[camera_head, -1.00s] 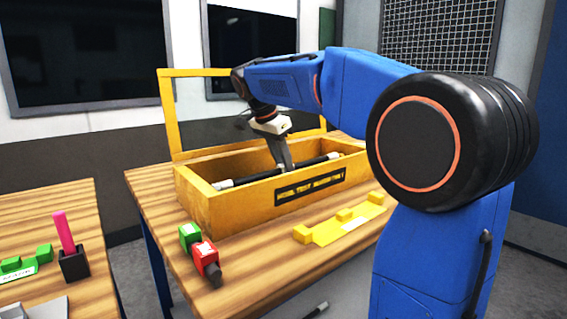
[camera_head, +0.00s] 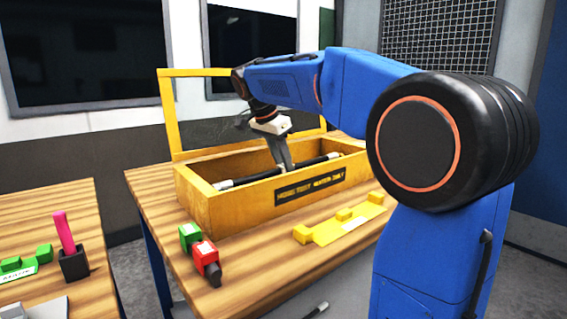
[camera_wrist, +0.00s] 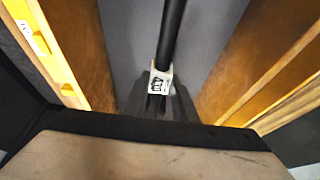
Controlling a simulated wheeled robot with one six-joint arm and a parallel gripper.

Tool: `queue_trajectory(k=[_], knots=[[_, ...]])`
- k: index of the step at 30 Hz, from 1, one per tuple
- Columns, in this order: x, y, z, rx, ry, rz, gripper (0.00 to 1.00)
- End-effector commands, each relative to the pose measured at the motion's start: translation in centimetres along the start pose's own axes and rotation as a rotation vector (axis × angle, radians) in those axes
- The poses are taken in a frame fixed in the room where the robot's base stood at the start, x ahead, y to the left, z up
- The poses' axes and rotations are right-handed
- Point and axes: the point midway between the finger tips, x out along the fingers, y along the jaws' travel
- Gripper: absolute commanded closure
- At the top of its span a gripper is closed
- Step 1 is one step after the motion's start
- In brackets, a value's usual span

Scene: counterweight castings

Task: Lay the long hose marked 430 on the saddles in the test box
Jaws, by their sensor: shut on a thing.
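The yellow test box (camera_head: 228,209) stands on the wooden bench, its frame-like lid raised at the back. A long black hose (camera_head: 255,178) with pale metal ends lies lengthwise inside the box walls. My gripper (camera_head: 284,167) reaches down into the box and is shut on the hose near its middle. In the wrist view the hose (camera_wrist: 173,32) runs up and away from the jaws, and its white tag (camera_wrist: 160,84) sits between my fingers (camera_wrist: 157,103), seemingly reading 430. The saddles are hidden, so I cannot tell whether the hose touches them.
A green block (camera_head: 189,236) and a red fitting (camera_head: 206,258) lie on the bench in front of the box. A yellow stepped bracket (camera_head: 340,224) lies to their right. On the left table, a pink stick (camera_head: 64,232) stands in a dark holder (camera_head: 73,263).

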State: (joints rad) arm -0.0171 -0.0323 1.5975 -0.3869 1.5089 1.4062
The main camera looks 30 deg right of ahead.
Motion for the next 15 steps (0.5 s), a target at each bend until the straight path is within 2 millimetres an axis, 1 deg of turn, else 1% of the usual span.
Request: queue_trajectory(k=[15], knots=[[0.71,0.02,0.29,0.000,0.000,0.000,0.95]])
